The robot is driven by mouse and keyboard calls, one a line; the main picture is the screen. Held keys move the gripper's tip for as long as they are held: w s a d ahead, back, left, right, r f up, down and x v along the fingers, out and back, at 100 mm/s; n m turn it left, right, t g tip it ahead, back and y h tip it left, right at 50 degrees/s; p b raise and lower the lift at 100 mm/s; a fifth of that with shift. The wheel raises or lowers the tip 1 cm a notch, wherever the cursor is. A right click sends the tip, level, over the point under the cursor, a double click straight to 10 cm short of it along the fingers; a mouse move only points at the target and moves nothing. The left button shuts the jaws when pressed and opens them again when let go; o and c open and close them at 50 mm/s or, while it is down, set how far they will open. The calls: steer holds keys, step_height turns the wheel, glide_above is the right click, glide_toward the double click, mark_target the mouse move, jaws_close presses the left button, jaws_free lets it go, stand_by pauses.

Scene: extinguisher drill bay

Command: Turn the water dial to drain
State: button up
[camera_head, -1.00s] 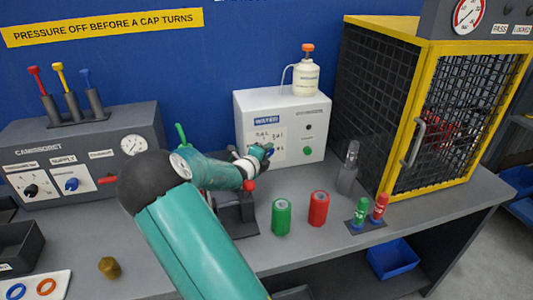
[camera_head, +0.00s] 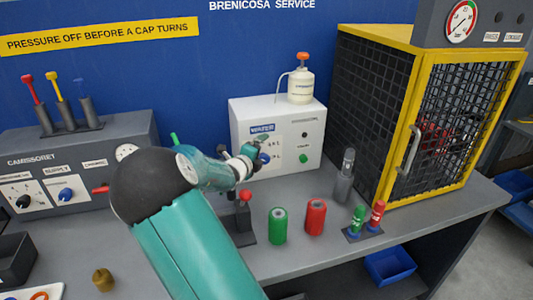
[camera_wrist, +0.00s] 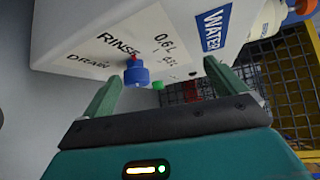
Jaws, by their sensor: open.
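The white water box (camera_head: 290,155) stands at the back of the bench, with a "WATER" label. Its blue dial (camera_wrist: 137,72) shows in the wrist view on the front panel, with a red mark at its top edge. Printed words "DRAIN", "RINSE" and "0.6 L" lie around the dial. My gripper (camera_wrist: 160,88) is open, its two green fingers on either side of the dial in the picture, apart from it. In the head view my gripper (camera_head: 262,150) is in front of the box and largely covers the dial (camera_head: 265,159).
A green button (camera_head: 304,159) sits right of the dial. A green can (camera_head: 278,227) and a red can (camera_head: 316,218) stand on the bench below. A yellow-framed mesh cage (camera_head: 435,130) stands right. A white bottle (camera_head: 301,86) stands on the box.

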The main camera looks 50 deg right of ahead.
steer(key=s+r, duration=0.3)
steer(key=shift+s+r, duration=0.35)
steer(key=c, duration=0.5)
steer(key=shift+s+a+r, duration=0.85)
steer(key=shift+s+a, duration=0.3)
steer(key=shift+s, duration=0.05)
steer(key=shift+s+a+r, duration=0.8)
steer(key=shift+s+a, duration=0.35)
steer(key=shift+s+a+r, duration=0.85)
steer(key=shift+s+a, duration=0.3)
steer(key=shift+s, duration=0.05)
